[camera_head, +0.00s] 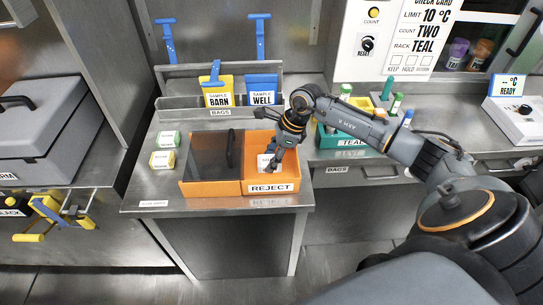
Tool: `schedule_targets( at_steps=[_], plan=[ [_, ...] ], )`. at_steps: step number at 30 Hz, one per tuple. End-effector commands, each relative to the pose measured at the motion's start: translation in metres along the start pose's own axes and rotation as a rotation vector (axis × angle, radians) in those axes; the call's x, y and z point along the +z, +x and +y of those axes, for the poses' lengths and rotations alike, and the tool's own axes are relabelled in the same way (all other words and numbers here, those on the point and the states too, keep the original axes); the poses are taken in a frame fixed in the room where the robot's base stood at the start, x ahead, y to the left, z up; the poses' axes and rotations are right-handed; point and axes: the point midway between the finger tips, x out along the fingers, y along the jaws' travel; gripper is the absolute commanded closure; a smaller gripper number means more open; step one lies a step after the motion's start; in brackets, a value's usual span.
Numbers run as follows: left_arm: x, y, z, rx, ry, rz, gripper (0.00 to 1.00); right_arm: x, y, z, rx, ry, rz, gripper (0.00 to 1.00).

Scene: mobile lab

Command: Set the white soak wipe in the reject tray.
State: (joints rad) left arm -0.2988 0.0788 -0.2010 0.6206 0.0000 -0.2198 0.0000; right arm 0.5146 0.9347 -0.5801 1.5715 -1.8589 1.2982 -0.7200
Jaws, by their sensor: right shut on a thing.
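The orange reject tray (212,188) sits on the steel bench, with a REJECT label on its front right. A dark panel with a handle (208,152) covers its left half; the right half is open. My right gripper (270,164) reaches down into the open right half and is shut on the white soak wipe (263,161). The wipe shows as a small white patch beside the fingers, partly hidden. I cannot tell whether it touches the tray floor. My left gripper is not in view.
A BAGS rack (180,108) behind the tray holds a yellow BARN bag (218,94) and a blue WELL bag (262,88). A teal rack (335,140) stands to the right.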

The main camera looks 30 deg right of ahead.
Motion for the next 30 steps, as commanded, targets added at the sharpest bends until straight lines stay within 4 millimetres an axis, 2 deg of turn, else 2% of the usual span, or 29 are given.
schedule_targets(
  at_steps=[2, 3, 6, 14, 19, 23, 30],
  plan=[
    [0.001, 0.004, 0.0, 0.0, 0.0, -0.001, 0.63, -0.001, 0.003, 0.0, 0.0, 0.0, 0.0, 0.83],
    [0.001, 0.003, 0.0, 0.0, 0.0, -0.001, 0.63, -0.001, 0.002, 0.0, 0.0, 0.0, 0.0, 0.5],
    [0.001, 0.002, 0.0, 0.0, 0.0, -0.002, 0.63, -0.001, 0.002, 0.0, 0.0, 0.0, 0.0, 0.31],
    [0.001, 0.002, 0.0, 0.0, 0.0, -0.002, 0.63, -0.001, 0.002, 0.0, 0.0, 0.0, 0.0, 0.31],
    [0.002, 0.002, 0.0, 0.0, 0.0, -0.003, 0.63, 0.0, -0.006, -0.001, -0.003, 0.0, 0.0, 0.31],
    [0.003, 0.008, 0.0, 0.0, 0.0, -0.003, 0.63, -0.001, -0.027, -0.001, -0.005, -0.003, 0.001, 0.31],
    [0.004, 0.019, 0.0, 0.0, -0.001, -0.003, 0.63, -0.001, -0.08, -0.001, -0.005, -0.002, 0.0, 0.31]
  ],
)
